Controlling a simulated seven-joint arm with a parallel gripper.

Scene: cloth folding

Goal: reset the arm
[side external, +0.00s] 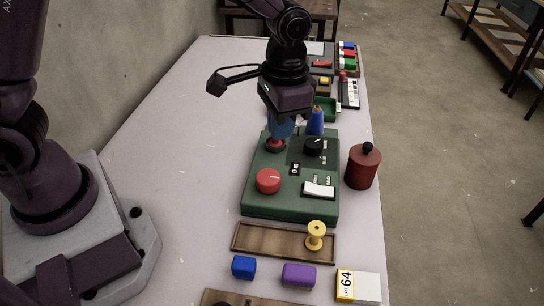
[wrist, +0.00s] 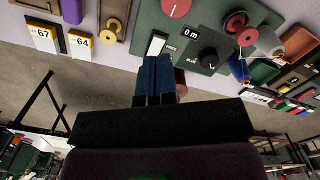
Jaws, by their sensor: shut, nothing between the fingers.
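My gripper (side external: 281,128) hangs over the far left part of a green control panel (side external: 256,207). Its blue fingers are together, with nothing visible between them; they also show shut in the wrist view (wrist: 154,78). A red round control (side external: 275,146) sits just below the fingers in the side view; I cannot tell whether they touch. The panel also bears a large red knob (side external: 268,181), a black knob (side external: 314,147) and a white rocker switch (side external: 318,190). No cloth is in view.
A dark red canister (side external: 362,170) stands right of the panel, a blue cone (side external: 316,122) behind. A wooden tray (side external: 262,242) with a yellow spool (side external: 315,237), blue block (side external: 243,267), purple block (side external: 299,274) and labelled box (side external: 366,287) lie nearer. The table's left side (side external: 185,140) is clear.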

